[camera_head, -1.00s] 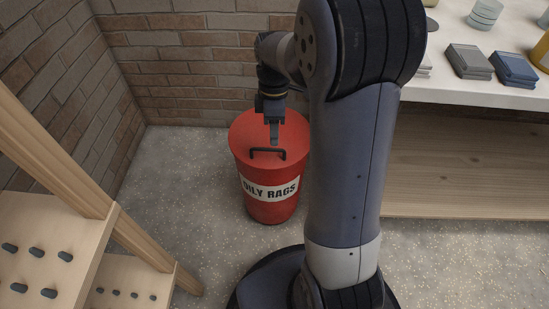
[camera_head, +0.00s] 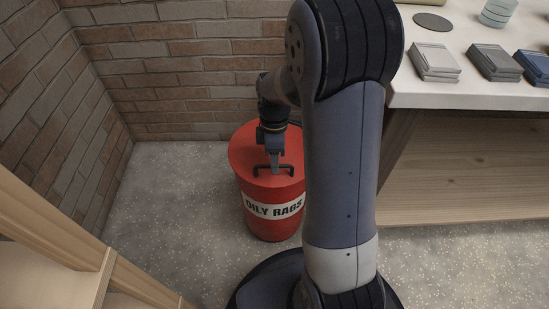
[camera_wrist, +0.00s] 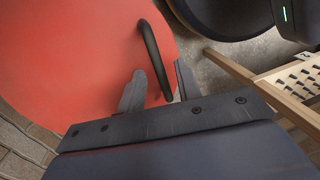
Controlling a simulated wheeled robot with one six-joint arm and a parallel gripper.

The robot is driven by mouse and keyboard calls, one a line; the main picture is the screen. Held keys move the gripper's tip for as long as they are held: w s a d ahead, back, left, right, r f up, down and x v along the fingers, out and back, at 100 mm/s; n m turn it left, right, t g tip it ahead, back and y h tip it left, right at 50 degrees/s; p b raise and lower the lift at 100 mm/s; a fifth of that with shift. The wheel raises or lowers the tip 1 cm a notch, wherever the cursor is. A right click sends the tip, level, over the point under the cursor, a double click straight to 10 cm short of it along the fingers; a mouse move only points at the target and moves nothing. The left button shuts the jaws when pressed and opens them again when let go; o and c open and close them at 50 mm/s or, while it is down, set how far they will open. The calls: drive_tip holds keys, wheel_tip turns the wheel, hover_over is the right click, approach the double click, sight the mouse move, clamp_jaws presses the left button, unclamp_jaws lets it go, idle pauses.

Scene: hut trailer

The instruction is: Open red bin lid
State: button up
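The red bin (camera_head: 270,219), labelled "OILY RAGS", stands on the floor near the brick wall corner. Its red lid (camera_head: 242,157) is down on it; the lid also fills much of the wrist view (camera_wrist: 70,60). A black bar handle (camera_head: 289,168) rises from the lid. My gripper (camera_head: 275,168) points down at the lid, by the handle. In the wrist view my gripper (camera_wrist: 158,88) is open, with one finger on each side of the handle (camera_wrist: 154,55). I cannot tell whether either finger touches it.
A white-topped bench (camera_head: 455,96) with stacked pads (camera_head: 435,61) stands at the right. A wooden stand (camera_head: 50,260) is at the lower left, with pegs visible in the wrist view. Speckled floor (camera_head: 170,200) is clear left of the bin.

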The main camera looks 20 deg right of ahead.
clamp_jaws()
drive_tip(key=shift+r, duration=0.1)
idle(0.4)
